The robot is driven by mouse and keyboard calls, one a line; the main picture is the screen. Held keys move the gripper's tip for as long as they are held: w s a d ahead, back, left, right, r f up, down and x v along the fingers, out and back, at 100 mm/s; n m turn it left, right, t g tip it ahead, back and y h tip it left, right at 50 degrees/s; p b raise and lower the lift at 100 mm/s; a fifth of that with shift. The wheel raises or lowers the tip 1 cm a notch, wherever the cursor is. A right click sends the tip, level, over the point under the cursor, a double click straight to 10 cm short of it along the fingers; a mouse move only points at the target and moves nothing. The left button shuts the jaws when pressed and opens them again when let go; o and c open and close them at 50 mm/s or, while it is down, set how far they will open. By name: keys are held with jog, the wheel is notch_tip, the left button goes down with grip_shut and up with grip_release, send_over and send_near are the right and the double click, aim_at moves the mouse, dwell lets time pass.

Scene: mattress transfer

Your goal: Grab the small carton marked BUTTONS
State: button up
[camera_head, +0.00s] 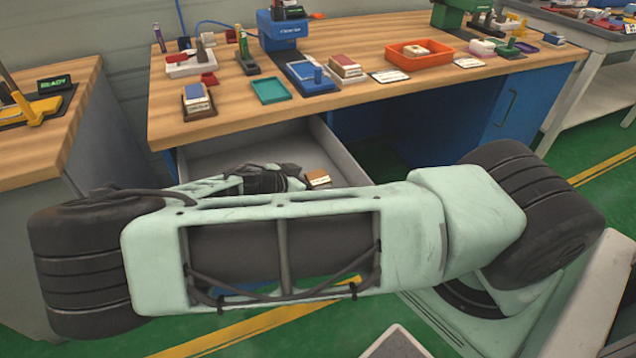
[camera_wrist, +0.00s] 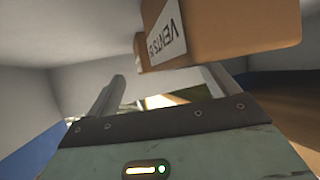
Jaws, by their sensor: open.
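A small brown carton (camera_head: 317,180) with a pale patch lies in the open drawer, near its right side; its label is too small to read there. In the wrist view a brown carton (camera_wrist: 235,32) is close at the top, with a white label that seems to read VENTS, turned over; I cannot read BUTTONS on it. My gripper (camera_wrist: 158,88) is open, its two grey fingers apart with the carton above and beyond them, partly overlapping the right finger. I cannot tell whether they touch. In the head view my arm hides most of the gripper and the drawer's front.
The grey drawer (camera_head: 335,152) hangs open under the wooden bench (camera_head: 350,105); its walls rise around my gripper. The bench top holds an orange tray (camera_head: 420,54), a teal tray (camera_head: 270,90), stacked boxes (camera_head: 346,69) and a blue stamping press (camera_head: 283,30).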

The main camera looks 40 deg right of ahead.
jog(key=shift+x, duration=0.85)
jog(key=shift+c, duration=0.4)
jog(key=c, duration=1.2)
